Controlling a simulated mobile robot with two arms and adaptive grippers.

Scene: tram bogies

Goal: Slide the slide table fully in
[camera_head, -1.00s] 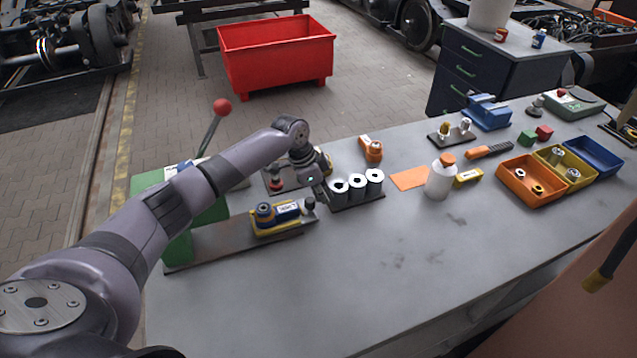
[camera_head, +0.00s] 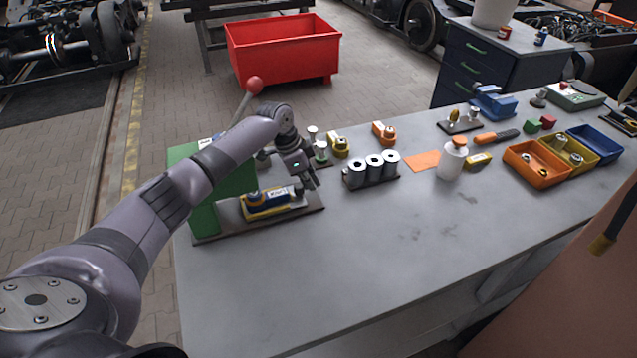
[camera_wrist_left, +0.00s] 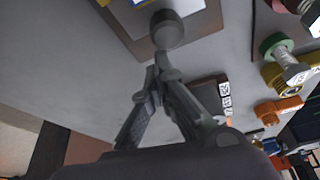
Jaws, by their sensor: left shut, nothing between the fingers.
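The slide table (camera_head: 272,205), yellow with a blue part on top, lies on a grey base plate (camera_head: 228,228) of the green press (camera_head: 206,218). Its left end is close to the green upright, beneath the press head. My left gripper (camera_head: 314,186) is shut and empty at the table's outer end, above the plate's right end. In the left wrist view, the round dark knob (camera_wrist_left: 168,30) is right at the closed fingertips (camera_wrist_left: 160,62); I cannot tell whether they touch. In the head view the gripper largely hides the knob.
A lever with a red ball (camera_head: 254,85) rises behind the press. A holder with several white-topped cylinders (camera_head: 372,172) stands right of the gripper. An orange-capped bottle (camera_head: 452,162) and open bins (camera_head: 535,178) are farther right. The bench front is clear.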

